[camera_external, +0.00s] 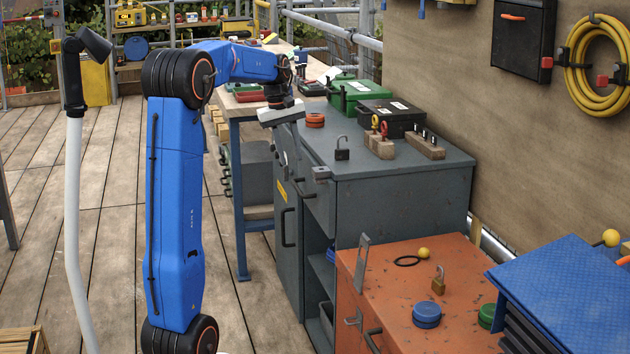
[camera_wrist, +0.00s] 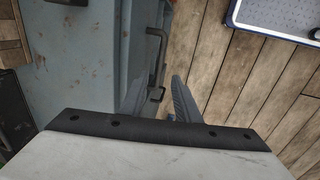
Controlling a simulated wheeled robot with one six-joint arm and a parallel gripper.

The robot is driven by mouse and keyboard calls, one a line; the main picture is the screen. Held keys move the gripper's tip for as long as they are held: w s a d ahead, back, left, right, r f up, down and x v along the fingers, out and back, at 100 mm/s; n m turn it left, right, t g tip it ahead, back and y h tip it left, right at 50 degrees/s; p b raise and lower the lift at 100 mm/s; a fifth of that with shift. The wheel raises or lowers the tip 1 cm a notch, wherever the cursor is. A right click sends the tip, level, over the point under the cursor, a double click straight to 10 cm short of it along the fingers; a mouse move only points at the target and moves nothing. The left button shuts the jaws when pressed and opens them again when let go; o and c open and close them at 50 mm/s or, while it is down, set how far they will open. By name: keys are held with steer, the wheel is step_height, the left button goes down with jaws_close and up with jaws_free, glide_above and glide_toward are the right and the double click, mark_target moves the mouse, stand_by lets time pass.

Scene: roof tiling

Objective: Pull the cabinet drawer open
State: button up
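The grey cabinet (camera_external: 400,185) stands in the middle of the external view, its front facing left. Its drawer front (camera_external: 319,203) is at the top and looks flush with the cabinet. A dark bar handle (camera_external: 304,191) on it is partly hidden by my gripper. My gripper (camera_external: 290,172) points down beside the drawer front. In the wrist view my gripper (camera_wrist: 158,112) has its two fingers apart. A dark handle (camera_wrist: 157,94) shows in the gap between them; whether a finger touches it I cannot tell. The cabinet's top (camera_wrist: 82,60) fills the left there.
A hasp (camera_external: 321,173) sticks out at the cabinet's top edge. A lower door handle (camera_external: 284,228) is below. A padlock (camera_external: 342,150), cases and blocks stand on top. An orange cabinet (camera_external: 450,320) stands in front, a workbench (camera_external: 238,108) behind.

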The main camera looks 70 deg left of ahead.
mark_target(297, 187)
steer(key=f, duration=0.3)
steer(key=w+f, duration=0.1)
steer(key=f, duration=0.4)
steer(key=shift+w+f, duration=0.3)
steer(key=shift+f, duration=0.1)
jaws_close()
